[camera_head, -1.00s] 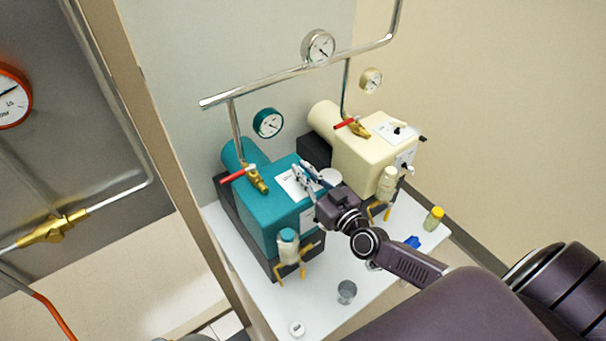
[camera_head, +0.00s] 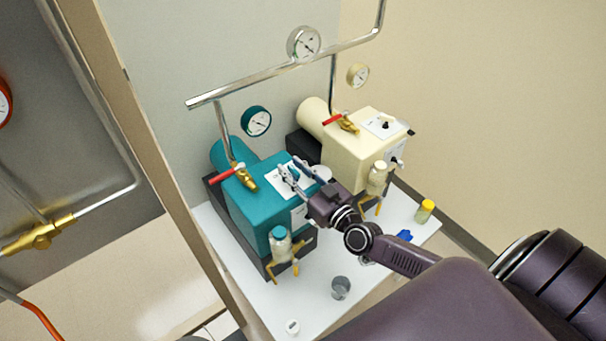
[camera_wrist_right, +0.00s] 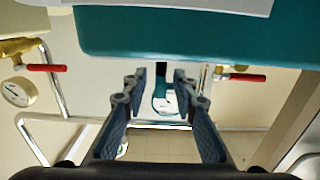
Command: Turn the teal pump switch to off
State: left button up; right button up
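The teal pump (camera_head: 262,208) stands on the white table, with a white label panel (camera_head: 280,187) on its top face. My right gripper (camera_head: 292,170) is over this panel, its two fingers apart. The fingers cover the area where the pump switch would show, so I cannot make out the switch or its setting. In the right wrist view the gripper (camera_wrist_right: 158,90) is open, with nothing held between the fingers. The teal pump's body (camera_wrist_right: 200,35) fills the top of that view, beside the fingertips. My left gripper is not in view.
A cream pump (camera_head: 352,150) stands just right of the teal one. A red-handled brass valve (camera_head: 243,177) and a pipe rise behind the teal pump. A grey cup (camera_head: 341,288), a white cap (camera_head: 292,327) and a yellow-lidded jar (camera_head: 425,211) are on the white table (camera_head: 250,288).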

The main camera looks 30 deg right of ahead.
jog(key=s+d, duration=0.1)
jog(key=s, duration=1)
jog(key=shift+s+d, duration=0.3)
jog(key=shift+s, duration=0.05)
